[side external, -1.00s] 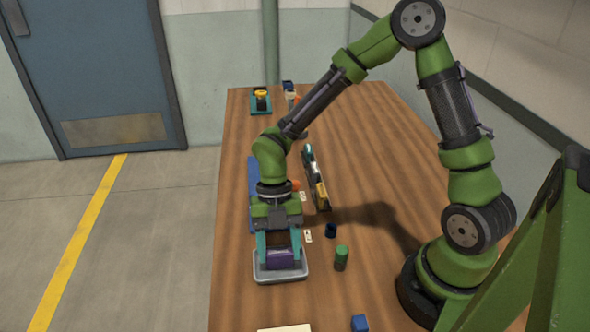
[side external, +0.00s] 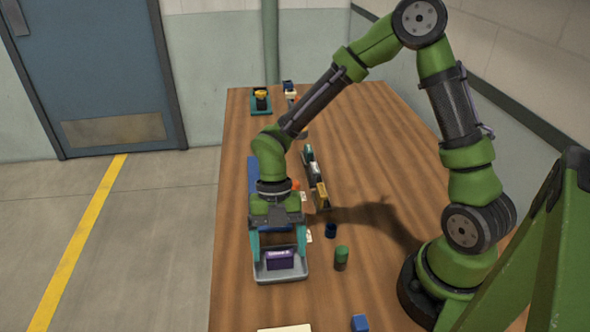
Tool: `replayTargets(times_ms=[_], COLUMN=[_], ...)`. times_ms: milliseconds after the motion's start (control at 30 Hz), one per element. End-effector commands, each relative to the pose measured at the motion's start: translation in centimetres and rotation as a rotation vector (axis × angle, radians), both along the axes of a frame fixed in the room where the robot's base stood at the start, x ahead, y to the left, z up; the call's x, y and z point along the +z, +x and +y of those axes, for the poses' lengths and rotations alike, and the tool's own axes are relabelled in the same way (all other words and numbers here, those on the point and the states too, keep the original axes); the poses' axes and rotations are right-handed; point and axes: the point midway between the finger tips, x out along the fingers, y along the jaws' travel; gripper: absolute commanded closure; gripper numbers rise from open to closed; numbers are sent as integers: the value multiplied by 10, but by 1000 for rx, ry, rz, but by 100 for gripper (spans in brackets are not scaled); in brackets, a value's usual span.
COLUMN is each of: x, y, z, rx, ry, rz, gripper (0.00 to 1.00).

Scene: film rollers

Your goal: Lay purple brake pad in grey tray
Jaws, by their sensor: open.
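The purple brake pad (side external: 280,260) is a small block with pale lettering on its upper edge. It rests inside the grey tray (side external: 281,279), a shallow rectangular tray near the left edge of the table. My gripper (side external: 279,249) is open, with one teal finger on each side of the pad and a gap between finger and pad. The fingers reach down to about the tray's back part. The pad's back side is partly hidden.
A green cylinder (side external: 341,258) and a dark blue cup-like piece (side external: 330,231) stand right of the tray. A rack with several pieces (side external: 316,178) lies behind. A blue block (side external: 360,323) and a pale flat piece (side external: 285,328) are at the front. A blue panel (side external: 253,190) lies behind my gripper.

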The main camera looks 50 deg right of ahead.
Motion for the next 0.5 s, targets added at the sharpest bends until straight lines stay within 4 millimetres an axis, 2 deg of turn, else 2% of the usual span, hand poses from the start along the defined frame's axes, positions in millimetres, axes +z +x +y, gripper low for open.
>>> replayTargets(times_ms=[300,500], x=[61,92], y=[20,28], z=[-19,-27], rx=[-5,-2], ry=[-1,-1], rz=[-6,-3], gripper=[15,15])
